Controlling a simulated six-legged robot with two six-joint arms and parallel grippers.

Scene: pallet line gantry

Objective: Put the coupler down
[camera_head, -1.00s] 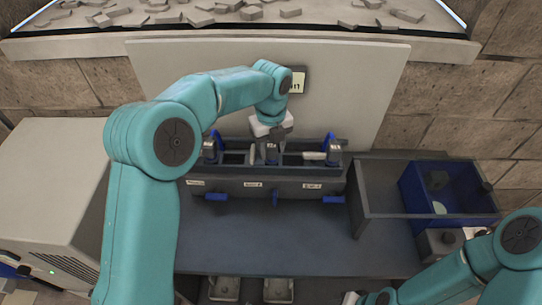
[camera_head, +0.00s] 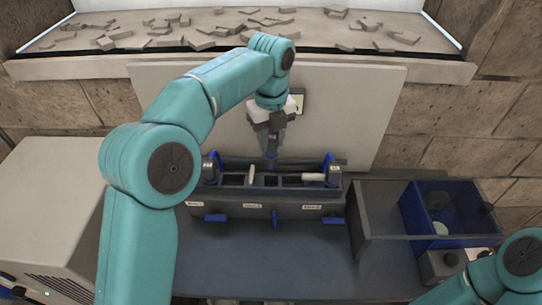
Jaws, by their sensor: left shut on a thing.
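My left gripper (camera_head: 270,140) is above the middle of the dark rack (camera_head: 230,192), its fingers pointing down. It is shut on a small dark grey-blue piece, apparently the coupler (camera_head: 270,157), which is mostly hidden by the fingers. The piece's lower end is close to the rack's back edge; I cannot tell whether it touches. The rack has labelled front sections with blue handles (camera_head: 215,218). Upright blue-and-grey parts stand at its left (camera_head: 209,168) and right (camera_head: 331,168) ends. My right arm shows at the bottom right, but its gripper is out of view.
A grey tray (camera_head: 360,225) lies right of the rack, with a blue bin (camera_head: 409,207) holding dark and pale pieces beside it. A pale panel (camera_head: 370,110) stands behind. A light grey cabinet (camera_head: 45,210) is at left. The dark table (camera_head: 300,265) in front is clear.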

